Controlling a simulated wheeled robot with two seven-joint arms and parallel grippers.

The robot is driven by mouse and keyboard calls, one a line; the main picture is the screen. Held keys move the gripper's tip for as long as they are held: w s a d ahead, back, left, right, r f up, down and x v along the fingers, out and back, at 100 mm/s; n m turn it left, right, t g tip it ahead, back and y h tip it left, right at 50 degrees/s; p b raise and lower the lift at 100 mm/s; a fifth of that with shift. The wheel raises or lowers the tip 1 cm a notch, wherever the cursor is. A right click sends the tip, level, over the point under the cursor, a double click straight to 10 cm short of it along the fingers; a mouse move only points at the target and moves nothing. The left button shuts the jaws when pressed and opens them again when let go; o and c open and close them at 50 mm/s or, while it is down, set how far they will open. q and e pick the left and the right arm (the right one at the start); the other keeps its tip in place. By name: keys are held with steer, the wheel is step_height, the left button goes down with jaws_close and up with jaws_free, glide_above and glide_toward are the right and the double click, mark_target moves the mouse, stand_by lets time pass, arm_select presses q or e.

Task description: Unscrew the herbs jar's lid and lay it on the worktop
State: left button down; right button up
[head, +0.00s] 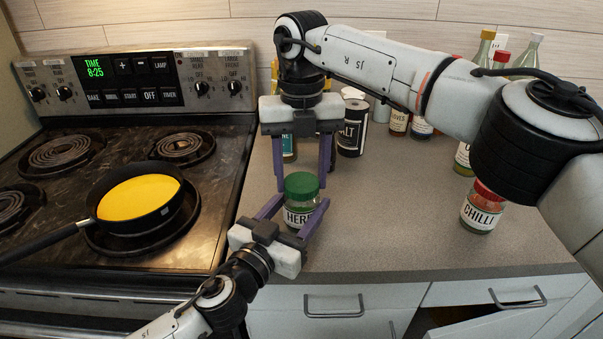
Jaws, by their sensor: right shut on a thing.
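The herbs jar (299,217) is a small clear jar with a white label and a green lid (302,184). It stands upright on the worktop (385,213), right of the stove. My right gripper (303,180) points down from above, with its purple fingers on either side of the lid, shut on it. The lid sits on top of the jar. My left gripper (304,203) reaches in from the front, with one finger on each side of the jar's body. Whether those fingers press on the glass is unclear.
A pan (141,208) with yellow contents sits on the stove at left. A chilli jar (479,212) stands at right, partly behind my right arm. A salt container (352,127), other jars and bottles stand at the back. The worktop between herbs and chilli is clear.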

steer(key=n, duration=0.4)
steer(key=shift+n, duration=0.3)
steer(key=n, duration=1.3)
steer(key=shift+n, duration=0.3)
steer(key=shift+r, duration=0.25)
steer(key=shift+r, duration=0.9)
